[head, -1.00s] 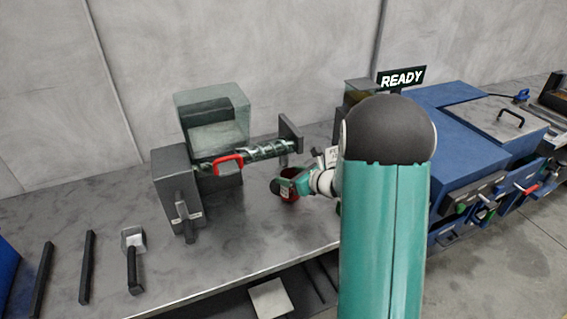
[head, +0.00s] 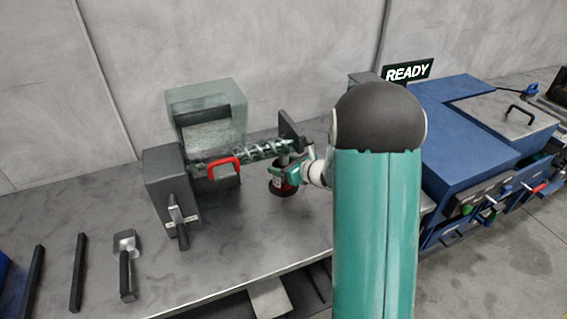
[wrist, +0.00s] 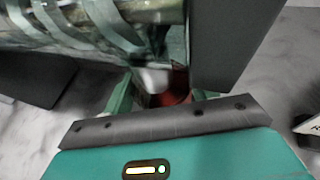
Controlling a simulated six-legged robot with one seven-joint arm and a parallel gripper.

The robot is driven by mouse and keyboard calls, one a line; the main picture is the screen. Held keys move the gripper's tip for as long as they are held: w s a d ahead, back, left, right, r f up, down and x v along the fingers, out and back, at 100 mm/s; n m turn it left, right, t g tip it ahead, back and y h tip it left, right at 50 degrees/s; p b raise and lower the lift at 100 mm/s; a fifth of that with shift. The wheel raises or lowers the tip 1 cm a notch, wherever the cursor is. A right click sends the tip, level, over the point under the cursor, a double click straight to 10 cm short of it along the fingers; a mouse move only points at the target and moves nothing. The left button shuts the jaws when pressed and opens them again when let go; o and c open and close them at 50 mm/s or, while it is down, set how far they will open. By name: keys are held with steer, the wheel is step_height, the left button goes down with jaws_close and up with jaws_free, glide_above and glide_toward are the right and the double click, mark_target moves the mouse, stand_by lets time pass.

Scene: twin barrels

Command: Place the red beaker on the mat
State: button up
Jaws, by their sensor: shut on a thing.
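The red beaker (head: 281,187) is at my gripper, just below the right end of the screw tube, and is small and partly hidden. My gripper (head: 284,176) is shut on it. In the wrist view the red beaker (wrist: 173,97) shows between the green fingers of my gripper (wrist: 158,100), with a pale grey spout (wrist: 152,82) close in front of or over it. I cannot tell whether the beaker touches the bench, nor see what is in it. I cannot make out the mat with certainty.
The screw machine (head: 205,125) has a clear hood, a red handle (head: 223,167) and a dark end plate (head: 291,133). Dark tools (head: 125,265) lie at the bench's left. The bench (head: 240,245) in front is clear. Blue cabinets (head: 450,135) stand at the right.

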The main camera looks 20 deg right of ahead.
steer(key=shift+w+f, duration=0.1)
steer(key=shift+s, duration=0.2)
steer(key=shift+w, duration=0.1)
steer(key=o, duration=0.9)
steer(key=shift+f, duration=0.2)
steer(key=shift+c, duration=0.2)
steer(key=o, duration=0.4)
steer(key=shift+r, duration=0.1)
